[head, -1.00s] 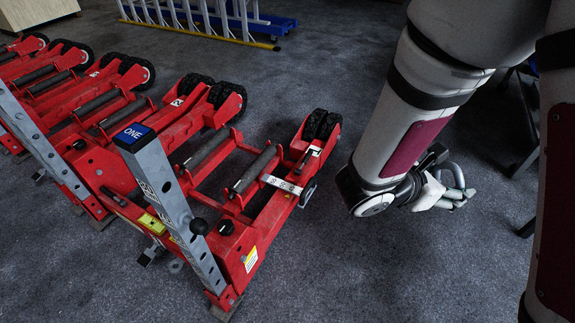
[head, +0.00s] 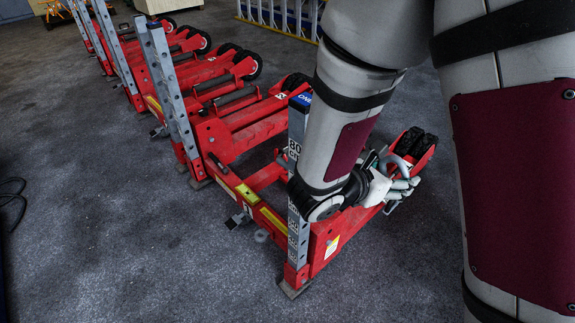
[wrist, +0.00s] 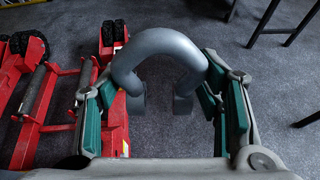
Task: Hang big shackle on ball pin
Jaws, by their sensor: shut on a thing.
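My gripper (head: 388,184) is shut on the big shackle (wrist: 160,42), a thick grey U-shaped piece. In the wrist view the shackle lies between the green-padded fingers (wrist: 158,75), its curve away from the palm and its two ends toward it. In the head view only a small grey part of the shackle (head: 400,163) shows beside the fingers. The gripper appears in front of the nearest red trolley jack (head: 333,232); how far above it I cannot tell. I cannot make out the ball pin; my arm covers part of this jack.
More red jacks (head: 235,135) with grey upright posts stand in a row toward the back left. A rack with light bars (head: 285,20) stands behind. A black cable (head: 12,195) lies at the left edge. The grey floor at the front left (head: 120,255) is clear.

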